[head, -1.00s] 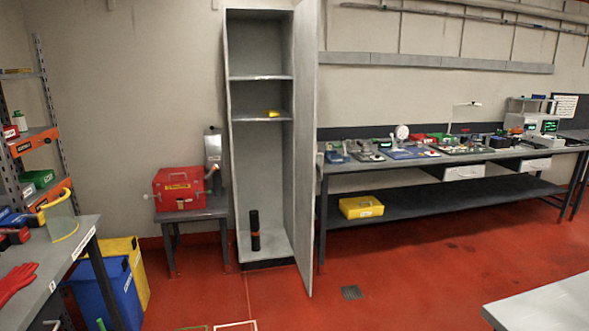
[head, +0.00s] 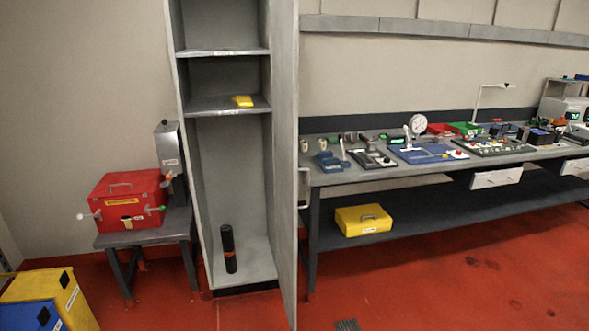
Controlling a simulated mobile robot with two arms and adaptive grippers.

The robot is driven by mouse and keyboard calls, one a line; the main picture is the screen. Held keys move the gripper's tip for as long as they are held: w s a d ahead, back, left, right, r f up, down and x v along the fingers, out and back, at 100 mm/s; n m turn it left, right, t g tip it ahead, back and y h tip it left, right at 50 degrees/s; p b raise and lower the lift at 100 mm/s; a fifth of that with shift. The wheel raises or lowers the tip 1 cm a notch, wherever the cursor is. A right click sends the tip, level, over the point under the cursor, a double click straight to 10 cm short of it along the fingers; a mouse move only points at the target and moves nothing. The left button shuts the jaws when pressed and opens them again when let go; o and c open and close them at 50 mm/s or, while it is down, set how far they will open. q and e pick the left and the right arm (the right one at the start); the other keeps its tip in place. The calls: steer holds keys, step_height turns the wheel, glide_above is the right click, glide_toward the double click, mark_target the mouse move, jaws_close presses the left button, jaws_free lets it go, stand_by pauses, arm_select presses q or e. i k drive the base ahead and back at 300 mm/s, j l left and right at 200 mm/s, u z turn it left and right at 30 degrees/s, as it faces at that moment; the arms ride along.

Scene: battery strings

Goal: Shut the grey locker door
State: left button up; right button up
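The grey locker (head: 222,160) stands against the back wall in the head view, left of the long bench. Its door (head: 285,190) is open, hinged on the right side and swung out toward me, so I see it nearly edge-on. A handle (head: 304,188) shows at the door's right face. Inside, a yellow item (head: 243,101) lies on a shelf and a black cylinder (head: 229,249) stands on the locker floor. Neither of my grippers shows in the head view.
Blue and yellow bins (head: 50,298) are lower left.

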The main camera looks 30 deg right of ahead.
mark_target(285, 13)
steer(key=i+l, duration=0.2)
steer(key=l, duration=0.2)
steer(key=i+l, duration=0.15)
steer(key=l, duration=0.25)
steer(key=i+l, duration=0.2)
steer(key=l, duration=0.2)
steer(key=i+l, duration=0.15)
steer(key=l, duration=0.25)
steer(key=i+l+z, duration=0.1)
steer(key=l, duration=0.25)
steer(key=i, duration=0.1)
